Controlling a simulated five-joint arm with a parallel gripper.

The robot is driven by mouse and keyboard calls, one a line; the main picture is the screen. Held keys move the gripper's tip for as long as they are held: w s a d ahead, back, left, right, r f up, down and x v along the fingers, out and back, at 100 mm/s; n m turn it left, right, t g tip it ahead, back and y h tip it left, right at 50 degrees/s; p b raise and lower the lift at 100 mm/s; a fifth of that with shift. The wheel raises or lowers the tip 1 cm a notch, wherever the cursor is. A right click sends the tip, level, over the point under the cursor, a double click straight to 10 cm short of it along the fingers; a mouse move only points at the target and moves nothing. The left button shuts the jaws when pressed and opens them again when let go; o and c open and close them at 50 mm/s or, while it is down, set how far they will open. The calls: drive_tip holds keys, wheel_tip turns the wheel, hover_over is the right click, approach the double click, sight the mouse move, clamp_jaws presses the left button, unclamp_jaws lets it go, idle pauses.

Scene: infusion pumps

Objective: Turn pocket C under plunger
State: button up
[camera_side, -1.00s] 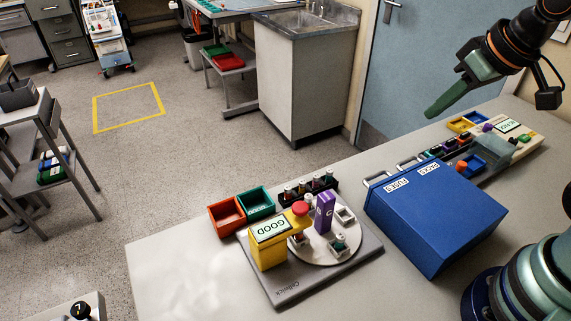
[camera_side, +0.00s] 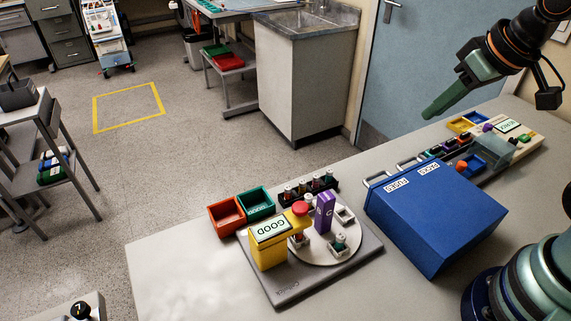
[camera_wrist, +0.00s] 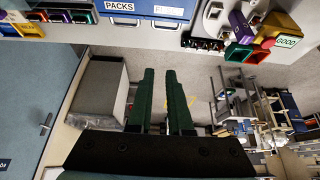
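A round pale turntable (camera_side: 322,256) sits on a grey base plate (camera_side: 290,290) on the bench. Small white pockets stand on it; one pocket (camera_side: 345,214) is at the right and another (camera_side: 338,250) at the front, with a dark green thing in it. I cannot read pocket letters. A purple block (camera_side: 324,212) with a pale letter stands near the middle. A yellow station (camera_side: 268,252) with a GOOD sign carries an arm with a red knob (camera_side: 300,208) over the left side. My gripper (camera_side: 428,116) hangs empty in the air, far right of the turntable. Its green fingers (camera_wrist: 160,72) are apart in the wrist view.
A large blue box (camera_side: 440,220) stands between the turntable and my arm's base. Orange (camera_side: 226,216) and green (camera_side: 256,202) bins and a black vial rack (camera_side: 310,188) are behind the turntable. Another station (camera_side: 515,128) is at the far right. The bench's left front is clear.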

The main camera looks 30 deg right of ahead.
drive_tip(key=shift+o, duration=1.1)
drive_tip(key=shift+w+a, duration=0.15)
drive_tip(key=shift+a, duration=0.15)
drive_tip(key=g, duration=0.6)
approach(325, 209)
drive_tip(key=shift+w+d, duration=0.5)
drive_tip(key=shift+d, duration=0.15)
drive_tip(key=shift+a+f, duration=0.15)
wheel_tip(325, 209, down, 12)
drive_tip(key=shift+r, duration=0.1)
drive_tip(key=shift+c, duration=0.3)
clamp_jaws()
